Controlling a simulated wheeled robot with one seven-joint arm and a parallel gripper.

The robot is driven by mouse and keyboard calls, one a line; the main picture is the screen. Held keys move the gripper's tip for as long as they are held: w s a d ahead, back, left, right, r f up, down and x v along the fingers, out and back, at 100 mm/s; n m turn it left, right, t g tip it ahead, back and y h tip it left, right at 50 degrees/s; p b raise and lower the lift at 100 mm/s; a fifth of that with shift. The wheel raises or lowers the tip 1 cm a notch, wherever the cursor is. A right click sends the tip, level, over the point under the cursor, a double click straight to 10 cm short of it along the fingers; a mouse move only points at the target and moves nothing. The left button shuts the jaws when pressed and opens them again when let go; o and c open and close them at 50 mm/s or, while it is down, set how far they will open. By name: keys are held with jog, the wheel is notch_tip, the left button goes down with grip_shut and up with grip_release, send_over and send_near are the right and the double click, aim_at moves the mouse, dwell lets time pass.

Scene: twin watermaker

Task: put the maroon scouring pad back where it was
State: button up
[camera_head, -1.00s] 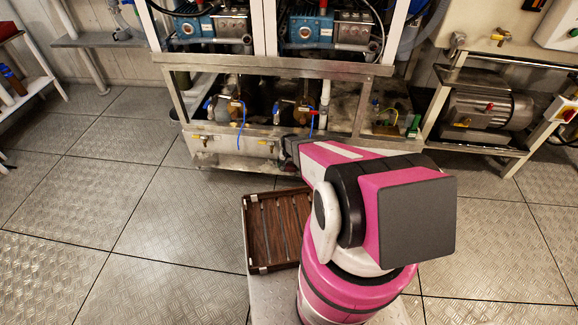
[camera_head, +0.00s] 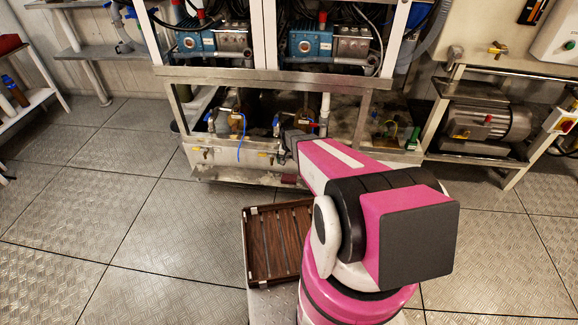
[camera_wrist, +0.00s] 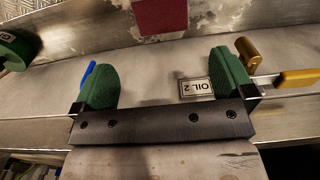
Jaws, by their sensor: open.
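The maroon scouring pad (camera_wrist: 160,17) shows at the top middle of the wrist view, on a grey metal surface, with its upper part cut off by the frame edge. My gripper (camera_wrist: 165,85) has two green fingers spread wide apart with nothing between them. The pad lies beyond the fingertips, between their lines, and is not touched. In the head view my arm reaches to the steel pump frame, and the fingers are hard to make out. A small dark red patch (camera_head: 290,181) shows below the arm's end there; I cannot tell if it is the pad.
An "OIL 2" label (camera_wrist: 196,87) and a brass fitting (camera_wrist: 248,55) sit close to the right finger. A brown slatted tray (camera_head: 275,243) beside my arm is empty. The steel frame (camera_head: 265,78) holds blue pumps (camera_head: 312,43). The floor on the left is clear.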

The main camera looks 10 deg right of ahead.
jog(key=s+r+n, duration=0.1)
jog(key=s+r, duration=0.9)
jog(key=r, duration=0.4)
jog(key=s+r+n, duration=0.2)
jog(key=s+r, duration=0.9)
jog(key=r, duration=0.3)
